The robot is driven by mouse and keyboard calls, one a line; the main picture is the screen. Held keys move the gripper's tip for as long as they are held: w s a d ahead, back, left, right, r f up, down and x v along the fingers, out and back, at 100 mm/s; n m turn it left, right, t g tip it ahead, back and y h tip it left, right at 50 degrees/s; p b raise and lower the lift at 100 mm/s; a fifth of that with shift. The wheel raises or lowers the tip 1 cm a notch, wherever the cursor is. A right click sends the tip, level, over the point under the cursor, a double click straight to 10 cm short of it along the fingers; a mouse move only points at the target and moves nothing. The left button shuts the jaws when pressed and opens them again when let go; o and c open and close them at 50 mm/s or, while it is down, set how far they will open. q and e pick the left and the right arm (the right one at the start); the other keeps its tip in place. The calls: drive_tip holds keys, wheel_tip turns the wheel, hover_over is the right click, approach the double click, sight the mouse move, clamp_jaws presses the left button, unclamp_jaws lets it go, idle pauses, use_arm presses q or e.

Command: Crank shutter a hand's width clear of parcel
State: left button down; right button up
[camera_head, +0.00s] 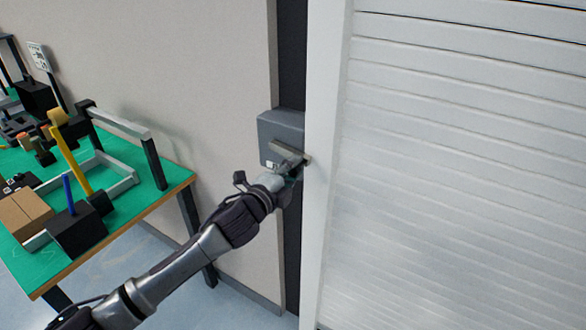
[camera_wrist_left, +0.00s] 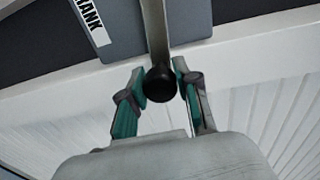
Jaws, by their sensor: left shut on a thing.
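The white slatted shutter (camera_head: 465,150) fills the right of the head view; its bottom edge is out of view, and no parcel shows under it. A grey crank box (camera_head: 280,127) is mounted left of the shutter's white frame and also shows in the left wrist view (camera_wrist_left: 120,22). Its metal crank arm (camera_wrist_left: 156,35) ends in a round black knob (camera_wrist_left: 160,84). My left gripper (camera_head: 288,172) is at the crank, its teal-padded fingers (camera_wrist_left: 161,92) on either side of the knob, shut on it. My right gripper is not in view.
A green-topped table (camera_head: 150,205) stands at the left, with a small conveyor frame (camera_head: 122,185), a brown box (camera_head: 22,213), a dark block with a blue stick (camera_head: 78,230) and a yellow lever (camera_head: 70,155). The wall between table and crank box is bare.

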use_arm(q)
drive_tip(key=shift+f, duration=0.1)
drive_tip(key=c, duration=0.8)
unclamp_jaws()
drive_tip(key=v, duration=1.2)
